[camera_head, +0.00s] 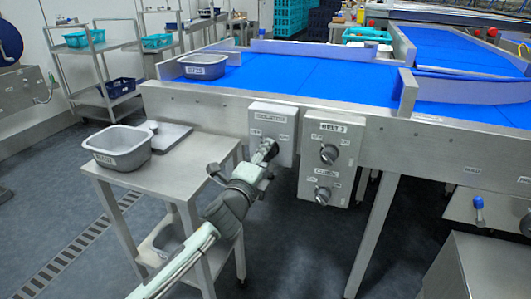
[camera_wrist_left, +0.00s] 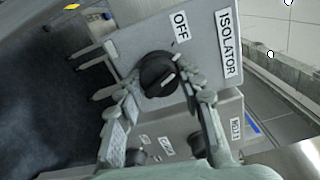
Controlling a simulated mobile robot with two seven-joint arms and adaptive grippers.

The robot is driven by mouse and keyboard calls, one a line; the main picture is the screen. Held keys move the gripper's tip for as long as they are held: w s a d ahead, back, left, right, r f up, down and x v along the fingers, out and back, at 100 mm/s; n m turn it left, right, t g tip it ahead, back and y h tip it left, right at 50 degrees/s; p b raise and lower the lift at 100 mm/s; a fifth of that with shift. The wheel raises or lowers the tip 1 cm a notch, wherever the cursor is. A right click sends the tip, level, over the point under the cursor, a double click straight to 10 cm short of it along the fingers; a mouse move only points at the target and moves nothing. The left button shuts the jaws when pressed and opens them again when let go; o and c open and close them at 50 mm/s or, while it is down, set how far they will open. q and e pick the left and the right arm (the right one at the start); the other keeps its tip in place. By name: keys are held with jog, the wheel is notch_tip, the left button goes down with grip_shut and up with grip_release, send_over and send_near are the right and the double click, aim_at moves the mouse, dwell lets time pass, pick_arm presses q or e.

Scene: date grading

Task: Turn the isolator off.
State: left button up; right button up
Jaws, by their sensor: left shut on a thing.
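The isolator is a grey box (camera_head: 287,122) on the front of the conveyor frame, with a black rotary knob (camera_wrist_left: 152,72). In the left wrist view an ISOLATOR label (camera_wrist_left: 228,42) and an OFF label (camera_wrist_left: 181,26) show on its face. My left gripper (camera_head: 263,158) is at the knob, its fingers on either side and shut on it. It also shows in the left wrist view (camera_wrist_left: 162,88). A pale mark on the knob points roughly toward the ISOLATOR label; its exact setting is unclear. One finger covers part of the face opposite OFF. My right gripper is out of view.
A BELT 3 control box (camera_head: 346,158) with two knobs hangs just right of the isolator. A steel side table (camera_head: 160,180) with a grey tub (camera_head: 117,160) and a scale (camera_head: 165,136) stands left. The blue belt (camera_head: 300,80) runs above.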

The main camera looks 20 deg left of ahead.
pick_arm(q)
jog(key=n, duration=0.2)
jog(key=shift+n+p, duration=0.3)
jog(key=shift+n, duration=0.7)
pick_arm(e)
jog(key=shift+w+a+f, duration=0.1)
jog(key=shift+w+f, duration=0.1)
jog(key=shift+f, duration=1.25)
pick_arm(q)
jog(key=o, duration=1.2)
jog(key=shift+c, duration=0.2)
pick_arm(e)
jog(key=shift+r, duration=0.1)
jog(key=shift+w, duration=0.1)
pick_arm(q)
jog(key=shift+s, duration=0.15)
jog(key=s, duration=1.1)
jog(key=shift+s+a, duration=0.2)
jog(key=shift+s, duration=0.15)
